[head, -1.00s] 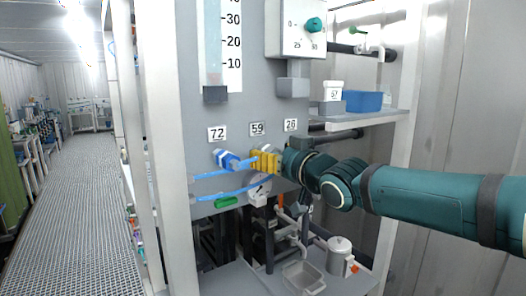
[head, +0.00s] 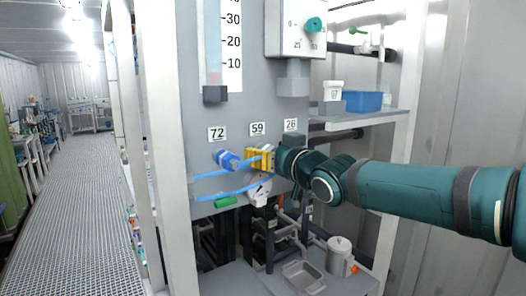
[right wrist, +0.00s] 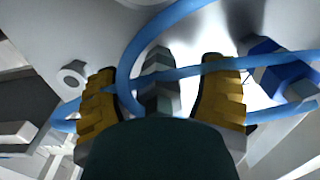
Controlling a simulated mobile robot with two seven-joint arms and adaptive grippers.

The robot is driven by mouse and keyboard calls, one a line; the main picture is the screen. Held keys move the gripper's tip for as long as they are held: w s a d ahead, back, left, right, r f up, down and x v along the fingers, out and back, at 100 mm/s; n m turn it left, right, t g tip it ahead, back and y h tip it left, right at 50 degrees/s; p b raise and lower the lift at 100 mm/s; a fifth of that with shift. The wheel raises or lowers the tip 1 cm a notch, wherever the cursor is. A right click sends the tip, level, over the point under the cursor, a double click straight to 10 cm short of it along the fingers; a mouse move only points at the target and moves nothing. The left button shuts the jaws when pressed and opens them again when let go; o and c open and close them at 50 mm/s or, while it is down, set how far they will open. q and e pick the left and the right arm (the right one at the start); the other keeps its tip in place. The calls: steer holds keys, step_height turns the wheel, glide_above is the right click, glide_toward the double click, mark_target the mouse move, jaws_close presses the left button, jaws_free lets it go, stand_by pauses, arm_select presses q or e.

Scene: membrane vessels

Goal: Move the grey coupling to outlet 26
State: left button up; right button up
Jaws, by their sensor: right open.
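My right gripper (head: 259,159) is at the panel just below label 59 (head: 258,129), its yellow fingers pointing left. In the right wrist view my right gripper (right wrist: 165,90) is open, one finger on each side of the grey coupling (right wrist: 158,80), with gaps showing beside it. In the head view the fingers hide the coupling. A blue hose loops across the fingers and the coupling. Label 26 (head: 291,125) is to the right, above my wrist, which covers outlet 26 in the head view. My left gripper is not in view.
A blue coupling (head: 227,160) sits below label 72 (head: 217,134); it also shows in the right wrist view (right wrist: 275,68). Blue hoses (head: 215,195) run left from the couplings. A green part (head: 225,202) is below. A shelf (head: 350,122) with a blue bin (head: 362,101) is to the right.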

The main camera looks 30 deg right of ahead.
steer(key=shift+c, duration=0.2)
stand_by(0.6)
jaws_close()
steer(key=shift+s, duration=0.1)
steer(key=shift+s, duration=0.15)
steer(key=shift+s, duration=0.1)
steer(key=shift+s+d, duration=0.1)
steer(key=shift+s, duration=0.5)
steer(key=shift+s+b, duration=0.3)
steer(key=shift+s+d+b, duration=0.1)
steer(key=shift+s+b, duration=0.2)
steer(key=shift+s, duration=1.5)
